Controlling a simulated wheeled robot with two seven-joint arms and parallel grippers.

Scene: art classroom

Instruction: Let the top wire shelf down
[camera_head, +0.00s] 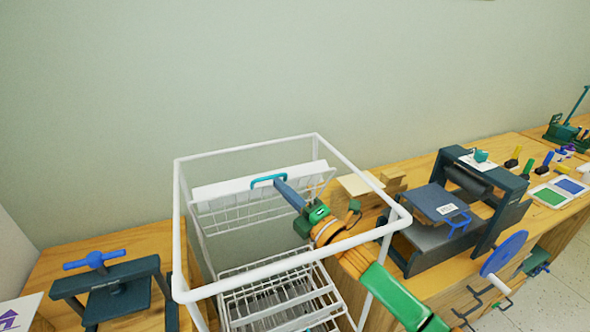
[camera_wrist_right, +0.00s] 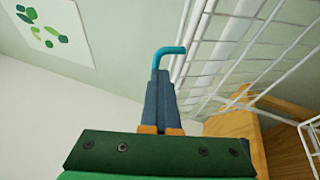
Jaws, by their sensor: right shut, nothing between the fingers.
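The top wire shelf (camera_head: 235,212) is a white wire grid inside the white rack frame, with a solid white bar (camera_head: 225,193) along its upper edge. It looks steeply tilted up rather than flat, and the wrist view also shows its wires (camera_wrist_right: 232,50) rising at the right. A teal handle (camera_head: 259,180) sits on the bar; it also shows in the wrist view (camera_wrist_right: 176,50). My right gripper (camera_head: 278,182) is shut and empty, its fingertips at the handle. I cannot tell whether they touch it. My left gripper is out of view.
The rack's white top frame (camera_head: 247,150) surrounds my right arm. A lower wire shelf (camera_head: 275,300) lies below. A small press (camera_head: 115,290) stands on the left bench, and a roller press (camera_head: 455,215) with a blue wheel (camera_head: 505,252) stands at the right.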

